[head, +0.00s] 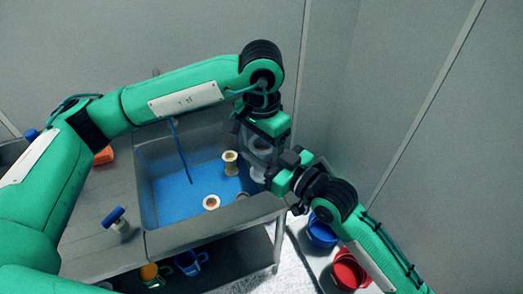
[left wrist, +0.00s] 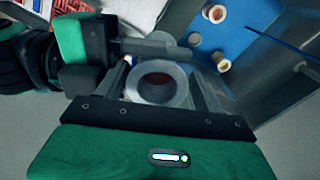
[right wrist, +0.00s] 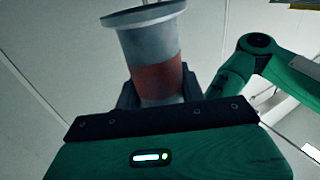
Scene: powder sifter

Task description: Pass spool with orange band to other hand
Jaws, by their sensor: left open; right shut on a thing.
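A grey spool with an orange-red band (right wrist: 158,75) is held between the fingers of my right gripper (right wrist: 160,92). In the left wrist view the spool (left wrist: 162,82) shows end-on as a pale ring. My right gripper (left wrist: 130,48) reaches it there from the left. My left gripper (left wrist: 163,90) is open, with a finger on each side of the spool; I cannot tell whether they touch it. In the head view my left gripper (head: 264,138) is above and left of my right gripper (head: 290,170), over the sink's right edge, and the spool is mostly hidden.
A sink with a blue bottom (head: 175,205) lies below, holding a standing cream spool (head: 230,163) and another spool (head: 211,202). Blue (head: 321,232) and red (head: 349,270) containers stand at lower right. A blue-topped object (head: 115,218) is on the counter. Walls are close behind and right.

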